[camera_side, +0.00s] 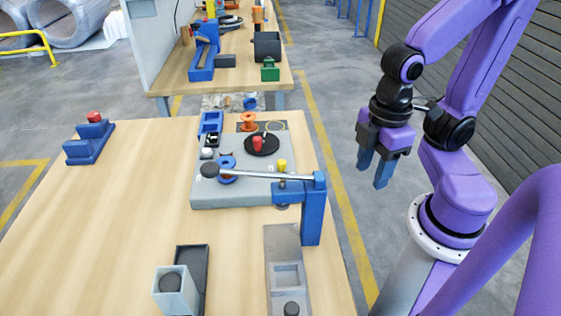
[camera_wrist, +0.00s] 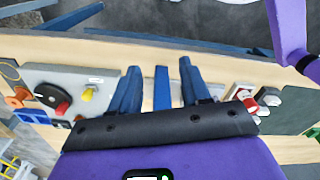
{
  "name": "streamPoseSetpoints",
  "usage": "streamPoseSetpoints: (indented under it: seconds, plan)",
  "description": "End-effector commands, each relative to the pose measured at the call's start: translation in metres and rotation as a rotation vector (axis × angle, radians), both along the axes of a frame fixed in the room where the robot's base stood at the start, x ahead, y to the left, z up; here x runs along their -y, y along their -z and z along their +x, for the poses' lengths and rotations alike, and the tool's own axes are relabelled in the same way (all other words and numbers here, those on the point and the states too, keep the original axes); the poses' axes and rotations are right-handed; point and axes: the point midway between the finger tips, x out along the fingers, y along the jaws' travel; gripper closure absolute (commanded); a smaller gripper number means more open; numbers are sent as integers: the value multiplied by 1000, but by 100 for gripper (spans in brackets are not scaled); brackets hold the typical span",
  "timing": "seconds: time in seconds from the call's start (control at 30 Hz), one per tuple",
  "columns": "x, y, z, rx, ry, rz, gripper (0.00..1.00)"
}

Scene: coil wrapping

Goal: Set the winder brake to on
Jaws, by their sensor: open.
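A grey winder panel (camera_side: 240,190) lies on the wooden table, with a black disc (camera_side: 262,150) carrying a red knob (camera_side: 257,144), and a yellow knob (camera_side: 282,166) beside it. I cannot tell which part is the winder brake. My gripper (camera_side: 375,170) is open and empty, pointing down to the right of the panel, apart from it. In the wrist view my gripper (camera_wrist: 159,68) shows both fingers spread; the red knob (camera_wrist: 62,108) and yellow knob (camera_wrist: 88,94) are left of them.
A blue block with a red button (camera_side: 94,117) sits at the table's left. A black tray (camera_side: 191,262) with a grey block (camera_side: 174,290) and a grey plate (camera_side: 283,250) lie in front. Another bench (camera_side: 170,78) stands behind. The table's left middle is clear.

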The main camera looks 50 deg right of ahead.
Motion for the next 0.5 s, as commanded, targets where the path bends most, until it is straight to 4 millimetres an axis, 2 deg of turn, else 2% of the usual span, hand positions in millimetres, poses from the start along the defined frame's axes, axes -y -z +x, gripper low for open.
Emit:
streamPoseSetpoints:
  seconds: [0.17,0.27,0.37,0.5]
  plan:
    - [-1,0,1,0,3,0,50]
    - [-4,-4,10,0,25,-1,50]
    - [-11,-10,28,-1,72,-3,50]
    - [-20,-22,66,-3,163,-8,50]
